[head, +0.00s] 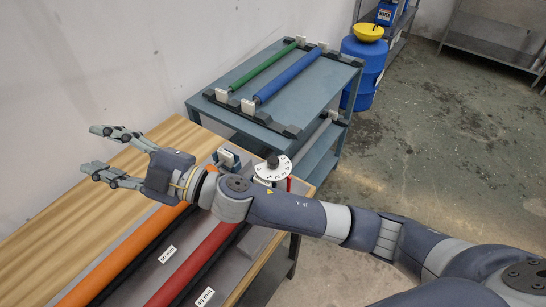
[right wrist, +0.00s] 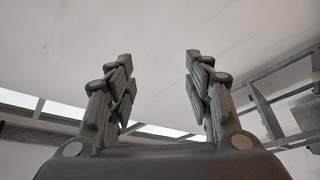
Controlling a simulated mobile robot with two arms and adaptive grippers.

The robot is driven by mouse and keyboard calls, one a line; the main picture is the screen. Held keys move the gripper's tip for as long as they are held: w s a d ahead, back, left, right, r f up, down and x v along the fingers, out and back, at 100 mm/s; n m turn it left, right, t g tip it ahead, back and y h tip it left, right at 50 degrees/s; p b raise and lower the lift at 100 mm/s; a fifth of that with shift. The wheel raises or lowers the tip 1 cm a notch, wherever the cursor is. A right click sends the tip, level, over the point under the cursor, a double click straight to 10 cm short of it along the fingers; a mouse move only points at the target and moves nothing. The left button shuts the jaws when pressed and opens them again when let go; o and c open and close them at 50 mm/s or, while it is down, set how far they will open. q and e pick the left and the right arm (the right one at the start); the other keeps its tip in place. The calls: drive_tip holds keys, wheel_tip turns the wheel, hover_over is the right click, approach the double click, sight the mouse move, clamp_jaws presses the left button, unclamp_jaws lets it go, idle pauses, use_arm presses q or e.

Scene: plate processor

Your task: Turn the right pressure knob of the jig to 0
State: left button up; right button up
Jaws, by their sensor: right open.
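A white round dial with dark marks (head: 272,169) and a black knob (head: 273,160) on it stands at the far right end of the jig (head: 262,240), just beyond my right forearm. The knob's exact setting is too small to read. My right gripper (head: 101,152) is open and empty, over the wooden table top left of the dial, with its fingers pointing left. In the right wrist view the open fingers (right wrist: 158,90) have only wall and ceiling behind them. My arm hides part of the jig. My left gripper is not in view.
An orange roller (head: 125,255) and a red roller (head: 190,270) lie along the jig. A blue-grey cart (head: 300,100) with a green roller (head: 262,67) and a blue roller (head: 290,75) stands behind. A blue barrel (head: 362,75) is at the back. Floor at right is clear.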

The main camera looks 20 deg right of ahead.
drive_tip(key=s+a+f+n+g+y, duration=0.15)
drive_tip(key=s+a+n+g, duration=0.25)
drive_tip(key=n+g, duration=0.4)
drive_tip(key=n+g+h, duration=0.3)
drive_tip(key=n+h, duration=0.2)
drive_tip(key=h, duration=1.5)
hover_over(273, 160)
wheel_tip(273, 160, down, 11)
wheel_tip(273, 160, down, 9)
drive_tip(key=p, duration=0.4)
drive_tip(key=shift+d+f, duration=0.1)
drive_tip(key=shift+f, duration=0.5)
